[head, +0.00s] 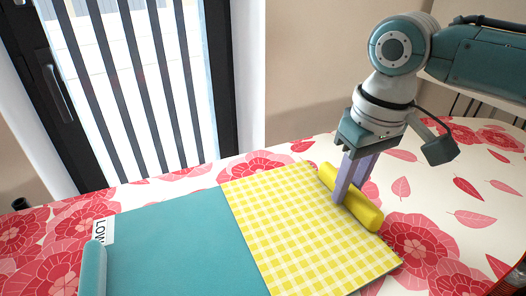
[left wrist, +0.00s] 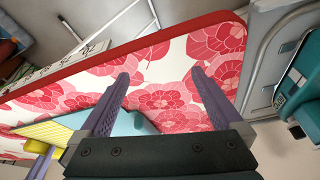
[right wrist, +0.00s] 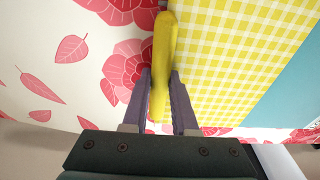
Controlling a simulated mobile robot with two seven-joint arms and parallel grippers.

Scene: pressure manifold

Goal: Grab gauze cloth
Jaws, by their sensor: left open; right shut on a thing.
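A yellow roll (head: 369,212) lies along the right edge of the checked part. My right gripper (head: 348,195) points down from above, shut on this roll. In the right wrist view the yellow roll (right wrist: 162,45) runs between the fingers (right wrist: 161,75). My left gripper (left wrist: 160,75) is open and empty in its wrist view, out of the head view. I cannot tell which part is gauze.
The flowered table (head: 470,215) is clear right of the yellow roll. A barred door (head: 140,80) and wall stand behind.

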